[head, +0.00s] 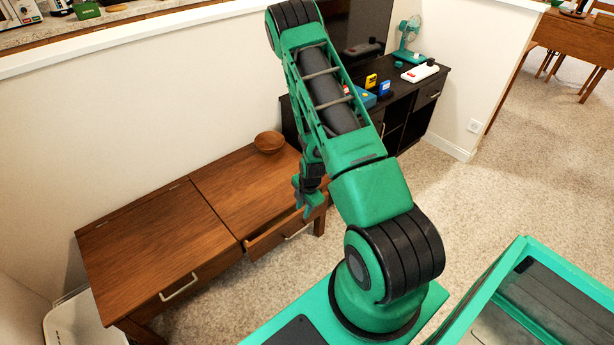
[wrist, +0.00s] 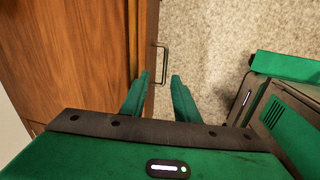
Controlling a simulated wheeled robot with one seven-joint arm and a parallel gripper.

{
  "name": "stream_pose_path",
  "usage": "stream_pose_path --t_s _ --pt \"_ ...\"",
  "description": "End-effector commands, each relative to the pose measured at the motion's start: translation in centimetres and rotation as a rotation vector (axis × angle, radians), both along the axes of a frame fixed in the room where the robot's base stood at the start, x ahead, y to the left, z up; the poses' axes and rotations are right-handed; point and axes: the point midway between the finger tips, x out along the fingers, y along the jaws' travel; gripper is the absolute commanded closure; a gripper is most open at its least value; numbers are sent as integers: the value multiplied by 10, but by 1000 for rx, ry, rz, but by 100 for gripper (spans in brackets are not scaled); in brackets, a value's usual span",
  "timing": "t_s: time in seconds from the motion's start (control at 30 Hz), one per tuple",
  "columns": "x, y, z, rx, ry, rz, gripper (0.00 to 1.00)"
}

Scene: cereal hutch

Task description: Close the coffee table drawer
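The wooden coffee table (head: 165,235) stands against the white wall at the left. Its right-hand drawer (head: 272,238) is pulled partly out, with a metal handle (head: 294,232) on its front. The left-hand drawer, with its handle (head: 180,287), looks shut. In the wrist view the open drawer's front (wrist: 150,45) and its handle (wrist: 161,64) lie just ahead of my fingers. My gripper (wrist: 160,82) is open and empty, its fingers apart over the drawer front edge. In the head view my gripper (head: 308,198) is at the right end of the drawer; my arm partly hides this area.
A wooden bowl (head: 269,142) sits at the back of the table top. A dark cabinet (head: 410,105) with a fan (head: 408,42) and small items stands behind my arm. Carpet (head: 470,200) is clear at the right.

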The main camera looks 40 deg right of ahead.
Motion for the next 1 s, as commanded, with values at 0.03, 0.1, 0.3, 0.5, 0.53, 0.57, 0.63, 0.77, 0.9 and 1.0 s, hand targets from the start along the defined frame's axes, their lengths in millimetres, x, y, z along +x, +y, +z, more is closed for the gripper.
stream_pose_path --t_s 0.03,0.1,0.3,0.5,0.53,0.57,0.63,0.77,0.9,1.0 --pt "3 -1 10 1 -1 -22 72" --pt "4 -3 22 4 3 -57 72" --pt "5 -6 55 14 17 -159 72" --pt "4 -9 88 22 27 -264 72" --pt "3 -9 94 23 28 -280 72" --pt "3 -9 99 24 30 -296 72" --pt "1 -10 110 26 34 -333 72" --pt "-2 -11 131 31 39 -402 72" --pt "-6 -12 151 36 46 -471 72" --pt "-9 -12 163 38 50 -512 72"
